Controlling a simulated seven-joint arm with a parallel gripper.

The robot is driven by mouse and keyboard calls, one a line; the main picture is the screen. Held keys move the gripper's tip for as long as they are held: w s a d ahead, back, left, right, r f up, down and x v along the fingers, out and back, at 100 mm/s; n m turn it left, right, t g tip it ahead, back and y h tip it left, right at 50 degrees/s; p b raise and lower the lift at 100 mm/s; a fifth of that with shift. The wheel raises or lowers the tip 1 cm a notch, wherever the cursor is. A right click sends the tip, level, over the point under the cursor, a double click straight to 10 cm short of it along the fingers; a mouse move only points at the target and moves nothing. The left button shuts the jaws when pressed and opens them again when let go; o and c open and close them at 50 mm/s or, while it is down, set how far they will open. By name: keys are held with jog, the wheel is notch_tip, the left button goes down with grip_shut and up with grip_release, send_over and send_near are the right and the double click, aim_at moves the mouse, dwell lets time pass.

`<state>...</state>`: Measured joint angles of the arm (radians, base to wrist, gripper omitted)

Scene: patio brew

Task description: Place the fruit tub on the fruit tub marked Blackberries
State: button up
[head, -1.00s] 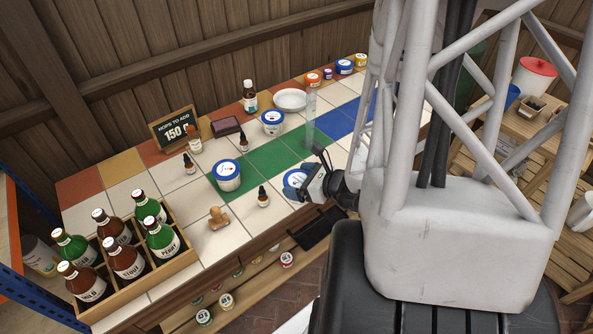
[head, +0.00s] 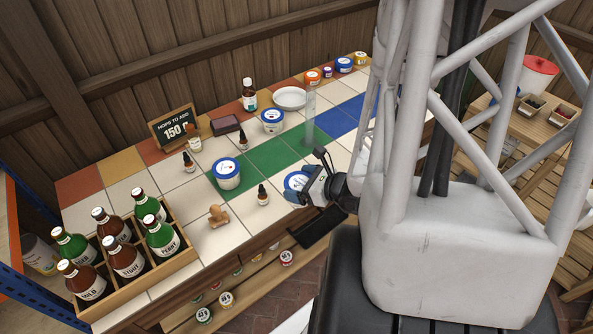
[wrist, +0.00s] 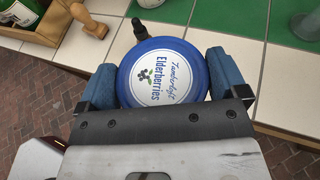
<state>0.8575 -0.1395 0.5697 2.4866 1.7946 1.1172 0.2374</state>
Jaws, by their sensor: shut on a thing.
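My gripper (wrist: 164,84) is shut on a fruit tub (wrist: 163,60) with a round blue-rimmed lid marked Elderberries, one blue finger on each side. In the head view, my gripper (head: 306,190) and this held tub (head: 295,179) are at the table's front edge; whether the tub touches the table I cannot tell. A white tub with a blue lid (head: 227,174) stands on the green tiles left of my gripper. Another white tub with a blue lid (head: 272,122) stands further back. The labels of both are too small to read, so I cannot tell which is marked Blackberries.
A clear cylinder (head: 310,120) stands behind the gripper. A bottle crate (head: 182,255) fills the left end. Small jars sit on the shelf below.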

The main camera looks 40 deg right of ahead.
jog(key=w+d+r+n+y, duration=0.1)
jog(key=w+d+r, duration=0.25)
jog(key=w, duration=0.25)
jog(key=w+d+r+y, duration=0.1)
jog(key=w+d+r, duration=0.25)
jog(key=w, duration=0.25)
notch_tip(320, 180, up, 5)
jog(key=n+g+y, duration=0.4)
jog(key=n+g, duration=0.1)
jog(key=n, duration=0.1)
send_over(280, 111)
jog(key=shift+w+r, duration=0.1)
jog(key=shift+r, duration=0.05)
notch_tip(280, 111, down, 6)
jog(key=shift+f, duration=2)
jog(key=shift+f, duration=0.15)
